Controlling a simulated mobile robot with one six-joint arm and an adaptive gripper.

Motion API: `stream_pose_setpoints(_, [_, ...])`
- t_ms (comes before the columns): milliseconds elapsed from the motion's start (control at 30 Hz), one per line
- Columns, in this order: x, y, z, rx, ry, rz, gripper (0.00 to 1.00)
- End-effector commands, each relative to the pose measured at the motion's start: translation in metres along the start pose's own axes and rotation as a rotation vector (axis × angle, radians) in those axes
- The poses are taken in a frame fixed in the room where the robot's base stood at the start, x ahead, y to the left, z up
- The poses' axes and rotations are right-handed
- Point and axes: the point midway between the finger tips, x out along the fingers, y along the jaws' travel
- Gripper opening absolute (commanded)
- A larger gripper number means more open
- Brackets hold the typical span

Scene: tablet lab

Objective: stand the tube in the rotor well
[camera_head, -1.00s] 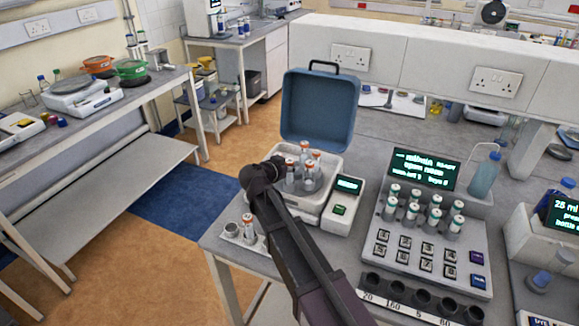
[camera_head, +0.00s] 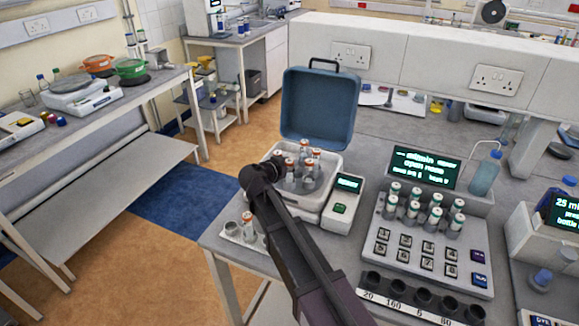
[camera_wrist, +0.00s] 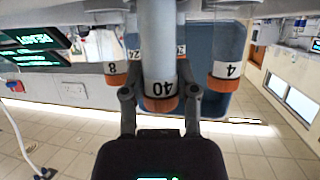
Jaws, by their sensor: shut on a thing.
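My gripper (camera_wrist: 160,95) is shut on an orange-capped tube marked 40 (camera_wrist: 157,45), seen between the two fingers in the wrist view. The tube's lower end runs out of the picture, so its seating cannot be told. In the head view my gripper (camera_head: 268,168) is at the left side of the open centrifuge (camera_head: 326,204). Several orange-capped tubes (camera_head: 309,167) stand in its rotor. In the wrist view, tubes marked 8 (camera_wrist: 115,55) and 4 (camera_wrist: 227,55) flank the held tube, and another is partly hidden behind it. The rotor wells are mostly hidden.
The blue lid (camera_head: 318,108) stands open behind the rotor. A small rack (camera_head: 236,237) with one capped tube (camera_head: 248,224) is at the bench's front left edge.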

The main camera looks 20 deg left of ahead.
Motion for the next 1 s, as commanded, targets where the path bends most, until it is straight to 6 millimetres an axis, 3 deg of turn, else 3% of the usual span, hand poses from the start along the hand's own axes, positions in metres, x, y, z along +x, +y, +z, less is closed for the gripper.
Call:
stream_pose_setpoints(367, [0.0024,0.0,0.0056,0.0,0.0,0.0,0.14])
stream_pose_setpoints(400, [0.0022,0.0,0.0052,0.0,0.0,0.0,0.45])
stream_pose_setpoints(500, [0.0021,0.0,0.0049,0.0,0.0,0.0,0.75])
stream_pose_setpoints(533, [0.0021,0.0,0.0049,0.0,0.0,0.0,0.79])
stream_pose_setpoints(1000, [0.0015,0.0,0.0036,0.0,0.0,0.0,0.79])
